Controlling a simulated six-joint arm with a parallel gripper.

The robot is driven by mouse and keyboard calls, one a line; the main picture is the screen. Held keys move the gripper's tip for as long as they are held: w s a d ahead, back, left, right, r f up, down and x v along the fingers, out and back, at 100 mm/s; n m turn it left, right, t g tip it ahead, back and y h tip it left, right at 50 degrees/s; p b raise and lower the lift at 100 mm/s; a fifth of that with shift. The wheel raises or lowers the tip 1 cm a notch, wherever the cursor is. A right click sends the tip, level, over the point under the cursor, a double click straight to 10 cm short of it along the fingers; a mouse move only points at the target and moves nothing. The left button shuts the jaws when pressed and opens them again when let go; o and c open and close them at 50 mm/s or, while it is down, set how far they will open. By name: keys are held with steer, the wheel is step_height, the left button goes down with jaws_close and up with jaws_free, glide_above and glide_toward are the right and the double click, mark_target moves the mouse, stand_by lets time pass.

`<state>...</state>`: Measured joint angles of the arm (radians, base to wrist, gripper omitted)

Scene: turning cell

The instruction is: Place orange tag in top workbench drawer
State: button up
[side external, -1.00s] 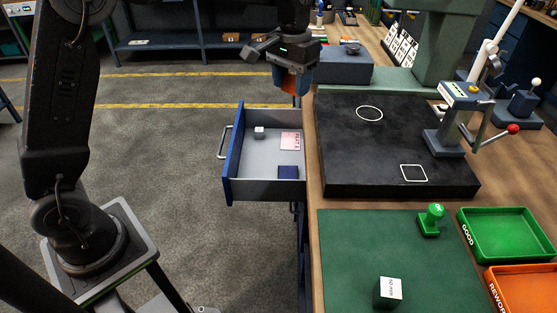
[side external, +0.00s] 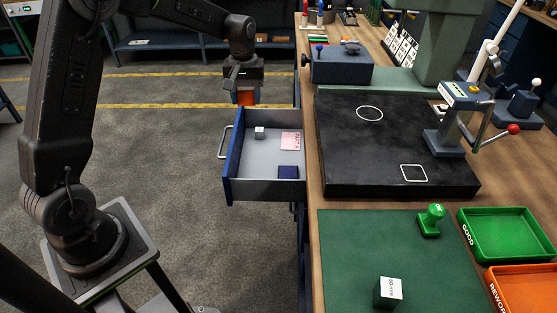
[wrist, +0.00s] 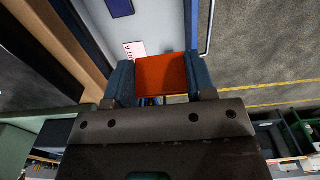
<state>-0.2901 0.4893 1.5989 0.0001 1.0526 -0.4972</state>
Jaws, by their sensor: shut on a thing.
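The orange tag (wrist: 162,75) is held between the two fingers of my gripper (wrist: 160,82) in the wrist view. In the side view the tag (side external: 246,98) shows as a small orange patch under my gripper (side external: 245,93). My gripper is shut on it, beyond the far end of the open top workbench drawer (side external: 232,165) and apparently above it. The drawer is pulled out to the left of the bench. It has a blue front, a grey inside and a bar handle. In the wrist view its handle (wrist: 209,30) lies right of the tag.
In the drawer are a small white-topped block (side external: 259,132), a pink lettered card (side external: 291,141) and a dark blue block (side external: 288,172). A black plate (side external: 380,150) and a drill-like press (side external: 452,120) stand on the bench. Open floor lies left of the drawer.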

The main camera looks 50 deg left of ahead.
mark_target(253, 174)
step_height(253, 174, down, 29)
steer(key=shift+r, duration=0.2)
steer(key=shift+f, duration=0.1)
steer(key=o, duration=0.9)
